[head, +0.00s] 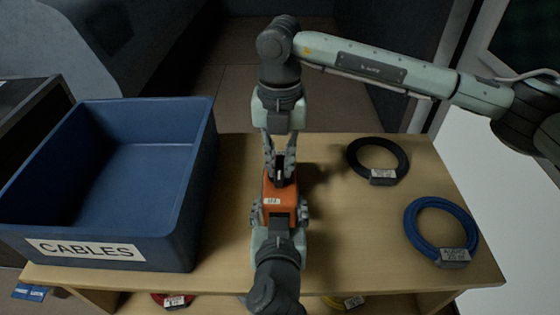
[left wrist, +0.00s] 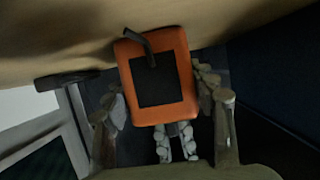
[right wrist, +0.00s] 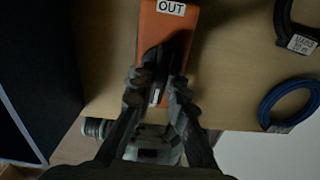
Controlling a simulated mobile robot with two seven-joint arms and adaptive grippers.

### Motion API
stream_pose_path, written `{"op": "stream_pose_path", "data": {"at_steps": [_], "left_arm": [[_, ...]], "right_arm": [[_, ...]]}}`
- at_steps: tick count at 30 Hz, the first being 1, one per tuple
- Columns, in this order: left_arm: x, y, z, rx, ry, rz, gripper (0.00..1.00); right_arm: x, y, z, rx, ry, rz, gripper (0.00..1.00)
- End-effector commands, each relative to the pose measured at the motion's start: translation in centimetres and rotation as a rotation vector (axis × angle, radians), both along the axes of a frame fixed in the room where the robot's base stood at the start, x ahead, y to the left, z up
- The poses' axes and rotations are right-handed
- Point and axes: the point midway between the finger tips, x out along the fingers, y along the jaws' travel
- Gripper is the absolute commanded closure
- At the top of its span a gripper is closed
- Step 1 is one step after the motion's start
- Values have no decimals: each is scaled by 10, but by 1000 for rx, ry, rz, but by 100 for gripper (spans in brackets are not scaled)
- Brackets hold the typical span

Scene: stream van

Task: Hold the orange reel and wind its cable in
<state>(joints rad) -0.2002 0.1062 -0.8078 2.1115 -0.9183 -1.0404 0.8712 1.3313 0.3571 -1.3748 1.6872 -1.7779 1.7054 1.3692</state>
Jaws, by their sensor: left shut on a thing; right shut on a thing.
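The orange reel (head: 276,190) is a box-shaped case over the middle of the table. Its label reads OUT in the right wrist view (right wrist: 168,25). My left gripper (head: 279,213) is shut on the reel's sides from the near side. The left wrist view shows the reel (left wrist: 181,60) with a black panel and a bent dark piece (left wrist: 150,48) on it. My right gripper (head: 280,170) comes from the far side, fingers shut on a dark part (right wrist: 160,70) at the reel's far end. Whether this is a crank or cable is unclear. No loose length of cable is visible.
A blue bin (head: 110,255) marked CABLES stands at the left. A black coil (head: 352,160) and a blue coil (head: 412,235) lie on the table (head: 350,235) at the right. Red (head: 158,299) and yellow (head: 332,302) coils show on a lower shelf.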

Motion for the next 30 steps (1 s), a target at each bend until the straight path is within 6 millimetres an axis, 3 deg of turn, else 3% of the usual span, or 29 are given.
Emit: {"op": "stream_pose_path", "data": {"at_steps": [4, 5, 10, 20, 23, 30], "left_arm": [[0, 0, 0, 0, 0, 1, 78], [0, 0, 0, 0, 0, 1, 78], [0, 0, 0, 0, -1, 0, 78], [0, 0, 1, 0, -1, 0, 78], [0, 0, 1, 0, -2, 0, 78], [0, 0, 1, 0, -2, 0, 78]], "right_arm": [[0, 0, 1, 1, 0, 1, 100], [0, 0, 1, 1, 0, 1, 85], [0, 0, 1, 1, 0, 2, 65], [0, 0, 3, 1, -1, 2, 65], [1, 1, 14, 2, -3, 2, 65], [2, 1, 64, 3, -5, 1, 65]]}}
